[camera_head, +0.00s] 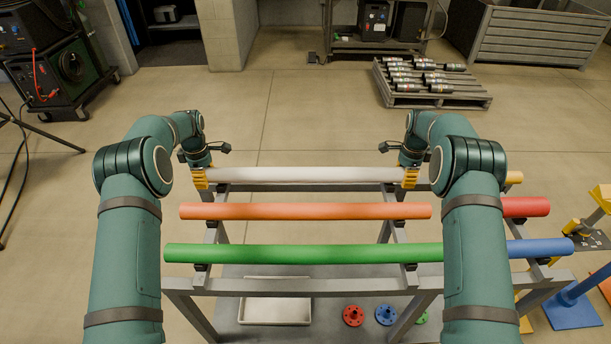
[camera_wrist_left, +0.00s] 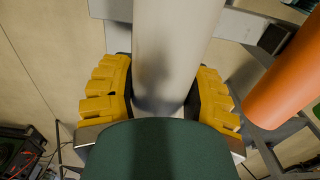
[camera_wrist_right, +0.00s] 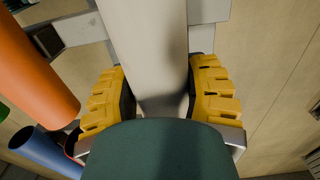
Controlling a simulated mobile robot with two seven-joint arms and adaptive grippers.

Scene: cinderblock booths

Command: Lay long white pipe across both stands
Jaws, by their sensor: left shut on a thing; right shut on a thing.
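The long white pipe (camera_head: 305,174) lies level along the far side of a grey rack (camera_head: 300,287). My left gripper (camera_head: 200,178) is shut on its left end, and my right gripper (camera_head: 411,178) is shut on it farther right. In the left wrist view the white pipe (camera_wrist_left: 172,50) runs between the yellow fingers, and likewise in the right wrist view (camera_wrist_right: 145,45). I cannot tell whether it touches the rack's rests. At the right edge are a blue stand base with post (camera_head: 572,308) and yellow stand parts (camera_head: 572,228), partly cut off.
An orange pipe (camera_head: 305,211) and a green pipe (camera_head: 300,253) lie nearer on the rack. Red (camera_head: 525,207) and blue (camera_head: 540,247) pipes lie to the right. A pale tray (camera_head: 275,308) and coloured flanges (camera_head: 353,315) sit below. The floor beyond the rack is clear up to a pallet (camera_head: 435,99).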

